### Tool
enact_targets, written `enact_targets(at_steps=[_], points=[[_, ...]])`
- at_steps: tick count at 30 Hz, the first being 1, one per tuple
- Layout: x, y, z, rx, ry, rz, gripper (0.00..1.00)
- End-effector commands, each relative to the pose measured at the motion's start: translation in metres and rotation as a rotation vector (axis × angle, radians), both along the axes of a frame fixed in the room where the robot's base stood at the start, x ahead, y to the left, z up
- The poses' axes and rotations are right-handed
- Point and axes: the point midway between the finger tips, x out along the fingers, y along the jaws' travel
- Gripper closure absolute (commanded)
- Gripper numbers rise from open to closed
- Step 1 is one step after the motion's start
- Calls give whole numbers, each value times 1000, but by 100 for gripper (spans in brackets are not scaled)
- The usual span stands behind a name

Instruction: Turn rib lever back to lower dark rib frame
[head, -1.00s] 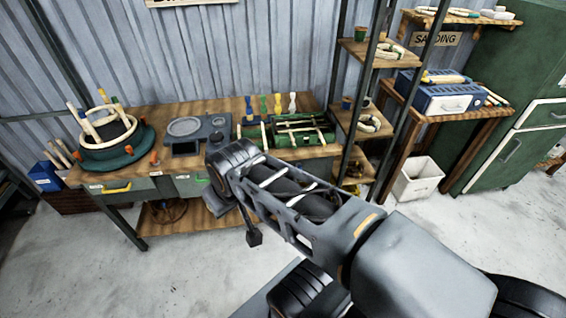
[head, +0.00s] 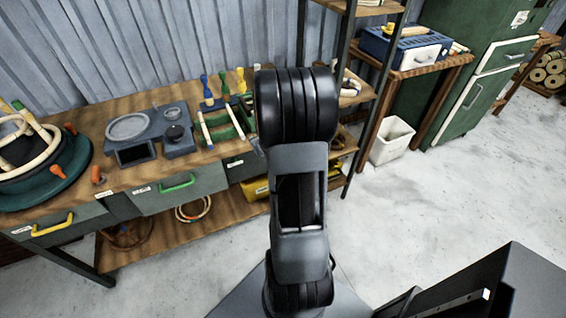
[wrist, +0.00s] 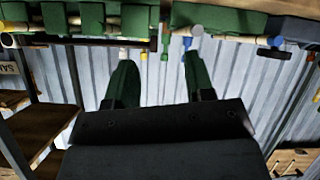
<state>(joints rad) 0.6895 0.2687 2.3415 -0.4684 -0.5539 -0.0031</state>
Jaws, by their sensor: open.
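A green frame (head: 222,128) with pale rods lies on the right part of the bench, partly hidden behind my arm. In the wrist view, green blocks with pale rod ends (wrist: 210,38) run along the top edge; the picture looks upside down. My gripper (wrist: 160,66) shows two green fingers, spread apart with nothing between them, pointing toward these blocks. Whether they touch is not clear. In the head view my arm hides the gripper. I cannot pick out the rib lever for certain, nor tell whether the rib frame is raised.
The wooden bench (head: 85,112) carries a grey device (head: 150,133) and a dark green round former (head: 45,180) with pale hoops. Colored-handled tools (head: 224,87) stand behind the frame. A shelf post (head: 349,100) and white bin (head: 391,140) are to the right. Floor is open at right.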

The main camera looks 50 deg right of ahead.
Motion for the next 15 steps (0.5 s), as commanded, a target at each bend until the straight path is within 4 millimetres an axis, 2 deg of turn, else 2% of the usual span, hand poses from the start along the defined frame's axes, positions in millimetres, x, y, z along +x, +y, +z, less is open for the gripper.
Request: enact_targets(at_steps=[1, 3, 6, 10, 15], points=[[-9, -23, -47, 4, -46, -10, 51], [-21, -43, -81, 1, -133, -6, 51], [-41, -62, -120, 6, -254, -6, 51], [-68, -75, -156, 18, -393, -16, 51], [-93, -80, -179, 28, -517, -32, 51]])
